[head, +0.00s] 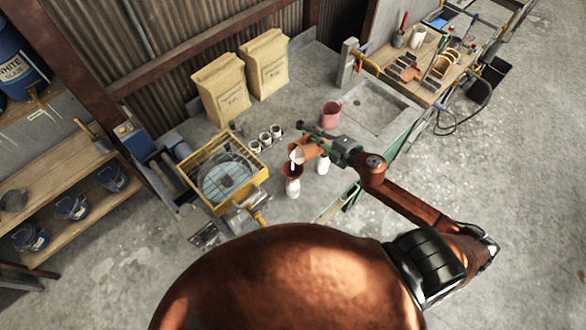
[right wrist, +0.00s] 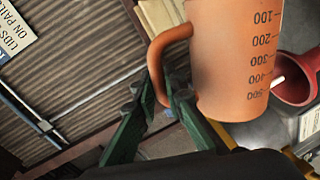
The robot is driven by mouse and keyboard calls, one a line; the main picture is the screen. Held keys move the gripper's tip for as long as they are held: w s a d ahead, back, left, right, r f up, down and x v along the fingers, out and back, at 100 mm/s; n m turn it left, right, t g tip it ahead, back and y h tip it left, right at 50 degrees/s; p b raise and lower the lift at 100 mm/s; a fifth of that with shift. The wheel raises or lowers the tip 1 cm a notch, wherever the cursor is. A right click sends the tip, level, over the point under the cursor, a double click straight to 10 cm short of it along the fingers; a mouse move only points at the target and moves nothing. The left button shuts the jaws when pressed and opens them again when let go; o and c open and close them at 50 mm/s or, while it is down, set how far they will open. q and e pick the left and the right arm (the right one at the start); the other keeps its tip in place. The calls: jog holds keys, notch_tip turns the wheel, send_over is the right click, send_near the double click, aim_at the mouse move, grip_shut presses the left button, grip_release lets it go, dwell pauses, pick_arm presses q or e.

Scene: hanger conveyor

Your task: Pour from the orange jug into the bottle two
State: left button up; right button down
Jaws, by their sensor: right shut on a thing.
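My right gripper (head: 318,140) is shut on the handle of the orange jug (head: 309,151). In the right wrist view the green fingers (right wrist: 160,92) close around the handle of the jug (right wrist: 235,55), which has black volume marks. The jug is tilted, its mouth toward a dark red funnel (head: 292,171). A white stream shows between jug and funnel, also in the right wrist view by the funnel (right wrist: 303,82). The funnel sits over a white bottle (head: 293,188). Another white bottle (head: 323,165) stands to its right. I cannot tell which is bottle two. My left gripper is not in view.
A pink jug (head: 331,114) stands behind on the grey bench. Several small white-and-dark containers (head: 265,139) are left of the pour. A yellow-framed crate (head: 261,170) is further left, and two paper sacks (head: 219,88) stand at the back.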

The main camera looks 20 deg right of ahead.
jog(key=shift+s+a+f+n, duration=0.1)
jog(key=shift+a+n, duration=0.2)
dwell(0.7)
jog(key=d+m, duration=0.1)
jog(key=w+d+m, duration=0.1)
jog(key=d, duration=0.1)
jog(key=d+m+y, duration=0.1)
jog(key=m, duration=0.1)
jog(key=shift+w+d+r, duration=0.15)
jog(key=shift+w+r, duration=0.1)
jog(key=shift+r, duration=0.1)
jog(key=shift+f+m, duration=0.1)
jog(key=shift+m, duration=0.2)
jog(key=m, duration=0.1)
jog(key=d+f+m, duration=0.1)
jog(key=f+m+y, duration=0.1)
jog(key=m, duration=0.1)
jog(key=shift+w+d, duration=0.3)
jog(key=shift+d, duration=0.05)
jog(key=shift+a+f, duration=0.1)
